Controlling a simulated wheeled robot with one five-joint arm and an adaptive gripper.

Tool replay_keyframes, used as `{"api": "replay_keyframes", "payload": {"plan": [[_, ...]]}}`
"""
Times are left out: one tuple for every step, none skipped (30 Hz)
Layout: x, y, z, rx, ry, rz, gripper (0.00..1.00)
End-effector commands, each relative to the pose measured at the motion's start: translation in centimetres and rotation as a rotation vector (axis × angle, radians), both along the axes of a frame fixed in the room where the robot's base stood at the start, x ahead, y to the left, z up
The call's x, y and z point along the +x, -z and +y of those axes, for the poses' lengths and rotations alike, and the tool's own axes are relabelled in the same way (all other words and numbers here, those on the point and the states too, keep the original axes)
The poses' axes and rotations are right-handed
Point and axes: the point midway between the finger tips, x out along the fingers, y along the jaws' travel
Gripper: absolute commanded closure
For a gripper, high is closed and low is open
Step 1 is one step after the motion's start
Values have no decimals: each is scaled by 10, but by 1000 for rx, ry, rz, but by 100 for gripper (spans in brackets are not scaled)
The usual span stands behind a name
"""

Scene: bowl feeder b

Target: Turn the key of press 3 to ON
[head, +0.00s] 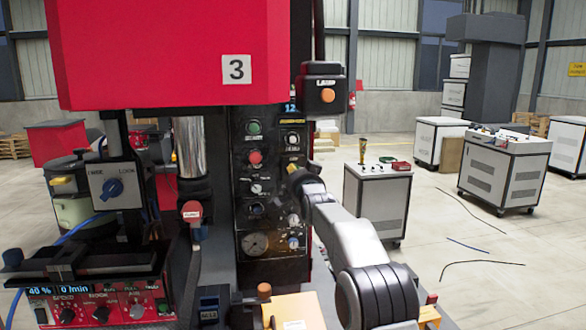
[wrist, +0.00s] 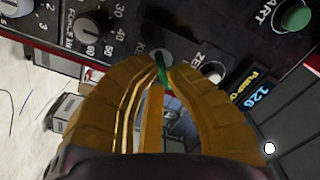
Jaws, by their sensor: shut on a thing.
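Press 3 shows in the head view by its number plate (head: 236,69) on the red head. Its black control panel (head: 258,146) stands below. My gripper (head: 291,169) is at the right column of this panel, between knobs. In the wrist view my gripper's yellow fingers (wrist: 163,82) close around a small green key (wrist: 162,66) at the panel face. A partly covered label starting with "KE" stands beside it. The fingers hide most of the key and its markings, so I cannot tell its setting. The key is hidden in the head view.
Near the fingers in the wrist view are a white ZERO button (wrist: 213,72), a lit display (wrist: 250,89), a green START button (wrist: 296,18) and a force dial (wrist: 95,24). An orange-button box (head: 325,85) juts out above my gripper. Grey cabinets (head: 378,202) stand to the right.

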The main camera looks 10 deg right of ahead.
Motion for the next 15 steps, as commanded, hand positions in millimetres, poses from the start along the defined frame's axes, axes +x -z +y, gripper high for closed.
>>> {"api": "replay_keyframes", "payload": {"plan": [[0, -1, 0, -1, 0, -3, 100], [0, -1, 0, -1, 0, -3, 100], [0, -1, 0, 0, 0, -3, 100], [0, -1, 0, 5, 0, -3, 100], [0, -1, 0, 15, 0, -3, 100], [0, -1, 0, 34, 0, -3, 100], [0, -1, 0, 56, 0, -4, 100], [0, -1, 0, 81, 0, -4, 100], [0, -1, 0, 122, 0, -4, 100], [0, -1, 0, 155, 0, -4, 100], [0, -1, 0, 187, 0, -4, 100], [0, -1, 0, 229, 0, -4, 100], [0, -1, 0, 259, 0, -4, 100], [0, -1, 0, 288, 0, -4, 100], [0, -1, 0, 323, 0, -4, 100]]}}
